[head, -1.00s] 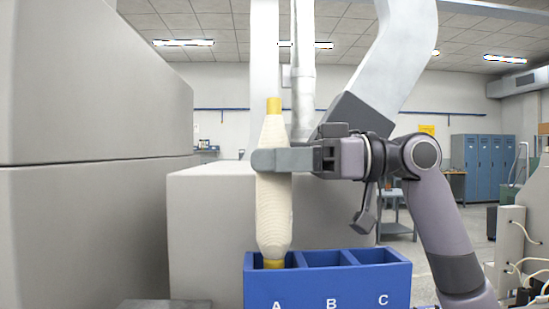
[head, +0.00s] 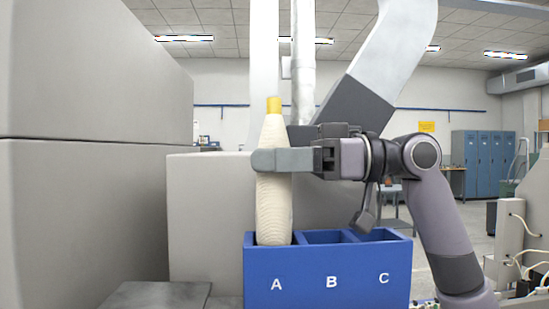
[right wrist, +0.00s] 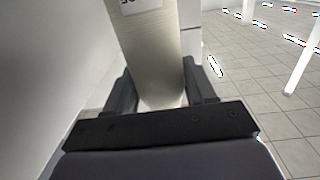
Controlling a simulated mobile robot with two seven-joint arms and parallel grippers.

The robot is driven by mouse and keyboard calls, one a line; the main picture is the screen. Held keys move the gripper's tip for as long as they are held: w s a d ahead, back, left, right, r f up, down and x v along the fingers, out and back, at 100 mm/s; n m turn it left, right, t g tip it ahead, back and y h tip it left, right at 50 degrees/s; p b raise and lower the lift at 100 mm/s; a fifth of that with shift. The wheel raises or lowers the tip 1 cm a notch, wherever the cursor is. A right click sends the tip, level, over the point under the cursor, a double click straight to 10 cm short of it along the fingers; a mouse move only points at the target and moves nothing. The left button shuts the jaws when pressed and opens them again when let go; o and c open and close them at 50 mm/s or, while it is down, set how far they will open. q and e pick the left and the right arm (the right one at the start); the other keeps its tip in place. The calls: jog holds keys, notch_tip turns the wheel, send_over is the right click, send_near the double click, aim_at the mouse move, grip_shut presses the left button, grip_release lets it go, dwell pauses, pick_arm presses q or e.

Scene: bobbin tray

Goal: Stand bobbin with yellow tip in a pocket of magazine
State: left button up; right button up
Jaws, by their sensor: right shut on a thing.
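The bobbin (head: 273,210) is cream-wound with a yellow tip at its top. It stands upright with its lower end inside pocket A of the blue magazine (head: 328,280); the bottom tip is hidden behind the front wall. My right gripper (head: 272,161) is shut on the bobbin's upper half, above the magazine. In the right wrist view the bobbin (right wrist: 155,55) stands between both fingers (right wrist: 160,88), with part of a printed label showing. Pockets B and C look empty from here, though their floors are hidden. My left gripper is not in view.
Large grey boxes (head: 90,220) stand close on the left, and a lower grey block (head: 205,215) is behind the magazine. A flat dark grey surface (head: 155,296) lies to the magazine's left. Blue lockers (head: 477,160) are far back on the right.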

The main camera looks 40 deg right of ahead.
jog(key=shift+f, duration=0.3)
jog(key=o, duration=1.2)
jog(key=shift+r, duration=0.15)
notch_tip(320, 180, up, 20)
jog(key=p, duration=0.5)
